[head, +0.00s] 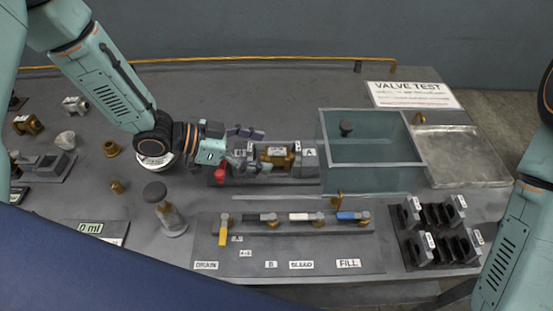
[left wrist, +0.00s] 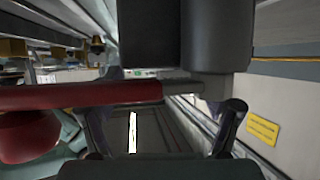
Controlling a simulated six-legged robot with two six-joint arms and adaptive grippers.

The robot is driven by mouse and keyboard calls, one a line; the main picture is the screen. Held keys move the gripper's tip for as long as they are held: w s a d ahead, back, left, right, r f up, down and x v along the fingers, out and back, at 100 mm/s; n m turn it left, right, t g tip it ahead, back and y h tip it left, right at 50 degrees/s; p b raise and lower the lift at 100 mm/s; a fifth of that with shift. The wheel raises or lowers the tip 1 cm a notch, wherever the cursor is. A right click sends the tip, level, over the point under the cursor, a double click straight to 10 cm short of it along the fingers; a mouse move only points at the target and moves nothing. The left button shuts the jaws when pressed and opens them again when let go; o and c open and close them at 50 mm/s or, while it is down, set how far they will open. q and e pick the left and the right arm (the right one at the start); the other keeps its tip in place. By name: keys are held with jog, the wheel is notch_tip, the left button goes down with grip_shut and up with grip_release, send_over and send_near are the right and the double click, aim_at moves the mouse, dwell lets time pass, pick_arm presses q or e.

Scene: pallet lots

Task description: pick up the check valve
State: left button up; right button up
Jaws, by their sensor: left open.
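A brass valve body (head: 277,155) sits in the grey clamp fixture between the blocks marked B and A; I cannot tell for sure whether it is the check valve. Other brass and silver fittings stand at the left: a brass one (head: 27,124) and a silver one (head: 75,104). My left gripper (head: 240,160) is at the left end of the fixture, beside the B block and a red knob (head: 219,175). In the left wrist view my left gripper (left wrist: 165,125) has its fingers apart, with a dark grey cylinder (left wrist: 215,35) above them. My right gripper is out of view.
A clear tank (head: 372,140) stands right of the fixture, with a metal tray (head: 462,155) beyond it. A panel of coloured levers (head: 290,245) lies in front. A bottle (head: 165,210) stands near my left wrist. Black slotted holders (head: 440,235) stand at the right.

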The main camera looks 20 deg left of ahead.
pick_arm(q)
jog(key=shift+x, duration=1.3)
jog(key=shift+w+a, duration=0.1)
jog(key=shift+r, duration=0.1)
jog(key=shift+a, duration=0.15)
jog(key=c, duration=1.2)
grip_shut()
